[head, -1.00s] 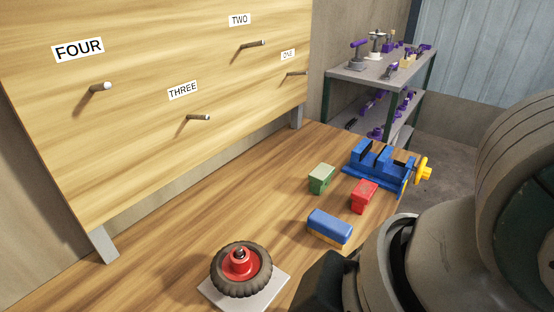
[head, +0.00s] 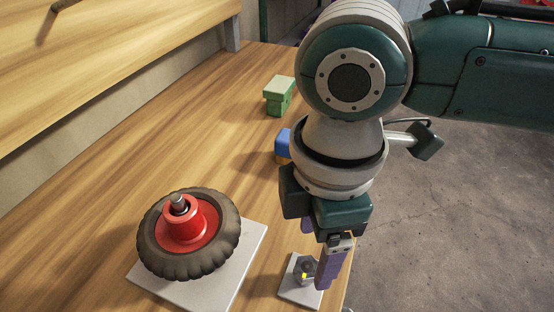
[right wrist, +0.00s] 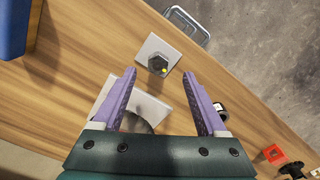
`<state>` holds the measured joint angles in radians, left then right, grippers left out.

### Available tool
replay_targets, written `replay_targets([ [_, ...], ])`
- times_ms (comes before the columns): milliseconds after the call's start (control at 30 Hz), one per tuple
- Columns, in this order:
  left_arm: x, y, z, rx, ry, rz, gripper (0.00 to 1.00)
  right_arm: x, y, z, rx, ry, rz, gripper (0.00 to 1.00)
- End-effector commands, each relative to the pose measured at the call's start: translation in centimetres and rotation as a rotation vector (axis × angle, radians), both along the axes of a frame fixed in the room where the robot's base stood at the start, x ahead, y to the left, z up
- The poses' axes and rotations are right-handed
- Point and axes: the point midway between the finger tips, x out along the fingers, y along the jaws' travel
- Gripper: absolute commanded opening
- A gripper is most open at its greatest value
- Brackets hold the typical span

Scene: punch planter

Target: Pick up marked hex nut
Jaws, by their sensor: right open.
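The marked hex nut (head: 304,268) is a dark grey nut with a yellow dot, lying on a small light square plate (head: 290,290) near the table's right edge. In the right wrist view the nut (right wrist: 158,63) sits on its plate (right wrist: 150,48), ahead of the fingertips and roughly centred between them. My right gripper (head: 317,262) is open and empty, with purple fingers pointing down above and beside the nut. The right wrist view also shows the open gripper (right wrist: 161,72). One finger partly covers the plate in the head view. My left gripper is not in view.
A black tyre with a red hub (head: 190,232) stands on a larger light plate (head: 240,270) left of the nut. A green block (head: 279,95) and a partly hidden blue block (head: 283,143) lie farther back. A red square piece (right wrist: 273,153) shows at lower right in the wrist view.

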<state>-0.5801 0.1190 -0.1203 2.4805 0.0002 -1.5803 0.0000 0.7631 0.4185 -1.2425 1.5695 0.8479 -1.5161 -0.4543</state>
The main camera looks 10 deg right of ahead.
Motion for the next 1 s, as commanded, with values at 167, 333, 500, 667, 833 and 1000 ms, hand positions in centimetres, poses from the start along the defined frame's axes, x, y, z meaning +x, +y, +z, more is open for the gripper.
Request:
replay_targets([
  [167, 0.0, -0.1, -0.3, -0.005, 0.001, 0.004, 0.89, 0.1, -0.1, -2.5, -0.002, 0.003, -0.001, 0.75],
  [333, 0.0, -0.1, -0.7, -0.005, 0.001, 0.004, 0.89, 0.2, -0.1, -4.9, 0.0, 0.001, -0.001, 0.75],
  [500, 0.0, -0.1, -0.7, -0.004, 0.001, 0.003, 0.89, 0.2, -0.1, -5.3, 0.001, -0.001, 0.001, 0.75],
  [667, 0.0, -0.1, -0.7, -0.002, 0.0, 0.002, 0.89, 0.2, -0.1, -5.3, 0.001, -0.001, 0.001, 0.7],
  [833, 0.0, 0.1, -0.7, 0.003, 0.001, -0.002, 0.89, 0.2, -0.2, -5.3, 0.001, -0.001, 0.0, 0.51],
  [1000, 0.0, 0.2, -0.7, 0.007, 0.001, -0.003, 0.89, 0.2, -0.2, -5.2, 0.001, -0.001, 0.0, 0.32],
])
